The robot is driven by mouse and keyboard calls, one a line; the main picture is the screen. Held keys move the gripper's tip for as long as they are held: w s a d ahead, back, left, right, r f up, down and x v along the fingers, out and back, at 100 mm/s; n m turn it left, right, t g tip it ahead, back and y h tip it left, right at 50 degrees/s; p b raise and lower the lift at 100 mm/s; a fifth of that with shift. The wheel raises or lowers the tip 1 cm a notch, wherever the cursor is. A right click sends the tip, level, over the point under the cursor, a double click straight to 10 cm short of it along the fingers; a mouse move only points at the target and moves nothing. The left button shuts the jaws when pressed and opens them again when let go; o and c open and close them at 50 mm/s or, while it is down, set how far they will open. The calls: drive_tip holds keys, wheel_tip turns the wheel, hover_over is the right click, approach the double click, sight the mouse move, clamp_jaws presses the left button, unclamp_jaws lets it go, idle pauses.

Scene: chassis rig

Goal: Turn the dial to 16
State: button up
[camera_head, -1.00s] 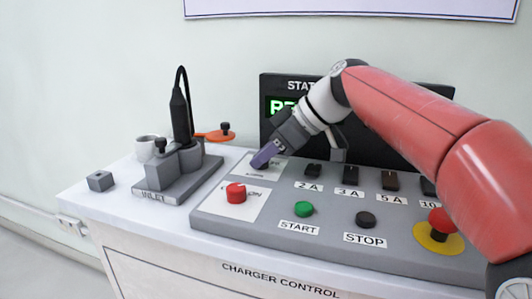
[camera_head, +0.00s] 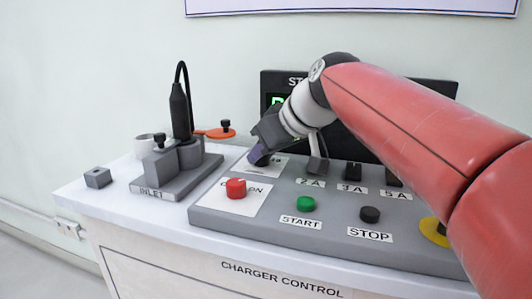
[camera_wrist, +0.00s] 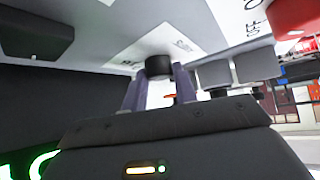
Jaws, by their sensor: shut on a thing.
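The dial (camera_wrist: 158,66) is a short dark round knob on a white label plate (camera_wrist: 150,46) in the wrist view. My gripper (camera_wrist: 159,76) has its two purple-grey fingers on either side of the dial, shut on it. In the head view my gripper (camera_head: 258,156) points down at the white plate at the back left of the grey panel (camera_head: 330,235), and it hides the dial. The scale marks and the dial's setting cannot be read.
A red OFF/ON knob (camera_head: 236,188) stands just in front. A green START button (camera_head: 306,203), a black STOP button (camera_head: 370,214) and dark switches (camera_head: 353,171) lie to the right. The inlet block (camera_head: 178,169) and its black plug (camera_head: 180,110) stand left. A dark status screen (camera_head: 400,90) stands behind.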

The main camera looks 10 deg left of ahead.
drive_tip(key=shift+s+a+r+m+t+h+p, duration=0.1)
drive_tip(key=shift+m+t+h+p, duration=0.6)
drive_tip(key=shift+m, duration=0.7)
drive_tip(key=o, duration=1)
drive_tip(key=shift+c, duration=0.2)
drive_tip(key=v, duration=0.7)
drive_tip(key=shift+s+r, duration=0.2)
drive_tip(key=shift+s, duration=0.15)
drive_tip(key=shift+s, duration=0.1)
